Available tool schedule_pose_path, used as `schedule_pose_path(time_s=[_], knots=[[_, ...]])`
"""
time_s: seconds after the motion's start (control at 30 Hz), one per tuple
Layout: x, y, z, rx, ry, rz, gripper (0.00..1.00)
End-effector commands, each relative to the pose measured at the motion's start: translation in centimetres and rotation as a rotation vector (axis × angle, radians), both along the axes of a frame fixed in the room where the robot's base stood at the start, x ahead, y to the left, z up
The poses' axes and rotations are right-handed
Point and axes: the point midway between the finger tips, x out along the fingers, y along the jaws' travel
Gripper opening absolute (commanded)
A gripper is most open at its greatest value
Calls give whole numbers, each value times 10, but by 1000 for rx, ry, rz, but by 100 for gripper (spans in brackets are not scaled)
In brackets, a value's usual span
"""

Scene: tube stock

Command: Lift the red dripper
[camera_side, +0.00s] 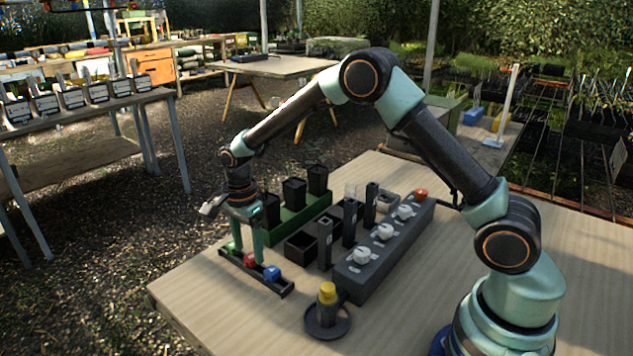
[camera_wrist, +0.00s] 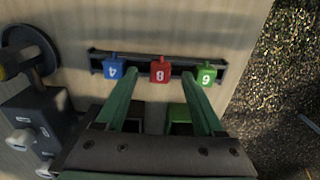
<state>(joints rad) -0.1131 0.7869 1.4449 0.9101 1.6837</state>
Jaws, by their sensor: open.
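The red dripper (camera_wrist: 160,71) sits in a dark rack (camera_wrist: 225,70), between a blue dripper (camera_wrist: 113,69) and a green dripper (camera_wrist: 206,76). In the side view the red dripper (camera_side: 249,260) stands in the middle of the rack (camera_side: 284,290), with the blue dripper (camera_side: 272,272) nearer the camera and the green one (camera_side: 233,248) farther off. My gripper (camera_wrist: 162,78) is open, and its two green fingers reach toward the rack on either side of the red dripper. In the side view my gripper hangs pointing down over the rack, partly covering it. Whether a finger touches anything cannot be told.
A grey box with white knobs (camera_side: 366,256) stands right of the rack, with dark holders between. A green tray (camera_side: 290,225) with black pots lies behind. A yellow-topped bottle (camera_side: 327,291) stands on a dark round dish (camera_side: 343,326). The table's front left (camera_side: 215,300) is clear.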

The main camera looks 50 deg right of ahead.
Motion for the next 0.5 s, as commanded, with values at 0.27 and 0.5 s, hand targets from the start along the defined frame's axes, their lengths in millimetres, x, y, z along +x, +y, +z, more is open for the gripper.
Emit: schedule_pose_path(time_s=[0.27,0.5], knots=[[0,-1,-25,0,1,0,70],[0,-1,-24,0,0,0,51]])
